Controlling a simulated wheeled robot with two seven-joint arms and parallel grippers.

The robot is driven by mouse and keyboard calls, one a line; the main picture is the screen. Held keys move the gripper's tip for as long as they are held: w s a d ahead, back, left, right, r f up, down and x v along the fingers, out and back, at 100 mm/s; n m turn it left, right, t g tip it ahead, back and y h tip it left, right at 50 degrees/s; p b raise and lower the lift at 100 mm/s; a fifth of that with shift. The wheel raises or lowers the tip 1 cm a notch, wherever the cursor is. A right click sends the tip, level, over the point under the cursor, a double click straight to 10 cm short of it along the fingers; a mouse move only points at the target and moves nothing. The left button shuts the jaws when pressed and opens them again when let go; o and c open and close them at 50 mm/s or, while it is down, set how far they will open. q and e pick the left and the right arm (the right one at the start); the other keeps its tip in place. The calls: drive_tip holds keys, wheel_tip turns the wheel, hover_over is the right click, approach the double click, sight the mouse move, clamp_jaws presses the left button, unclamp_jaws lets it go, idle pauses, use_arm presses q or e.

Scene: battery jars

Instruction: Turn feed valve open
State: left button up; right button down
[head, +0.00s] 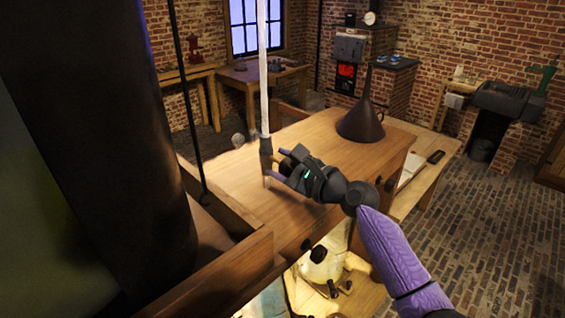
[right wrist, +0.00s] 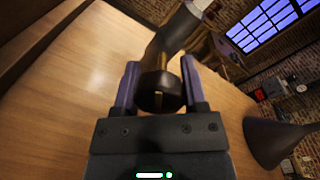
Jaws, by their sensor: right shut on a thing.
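The feed valve (head: 265,147) is a small dark and brass fitting at the foot of a pale vertical pipe (head: 262,70), above the wooden top. My right gripper (head: 277,164) reaches it from the right in the head view. In the right wrist view, its two purple fingers (right wrist: 158,85) stand on either side of the valve's dark round knob (right wrist: 160,102), shut on it. Brass shows behind the knob. My left gripper is not in view.
A dark funnel-shaped thing (head: 362,120) stands on the wooden top (head: 320,140) to the right of the valve. A large dark cylinder (head: 110,150) fills the left, with a thin dark rod (head: 187,95) beside it. A wooden rail (head: 215,275) edges the near left.

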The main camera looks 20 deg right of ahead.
drive_tip(key=n, duration=0.5)
drive_tip(key=shift+h, duration=0.3)
drive_tip(key=n, duration=0.5)
drive_tip(key=shift+n+h, duration=0.3)
drive_tip(key=shift+c, duration=0.7)
unclamp_jaws()
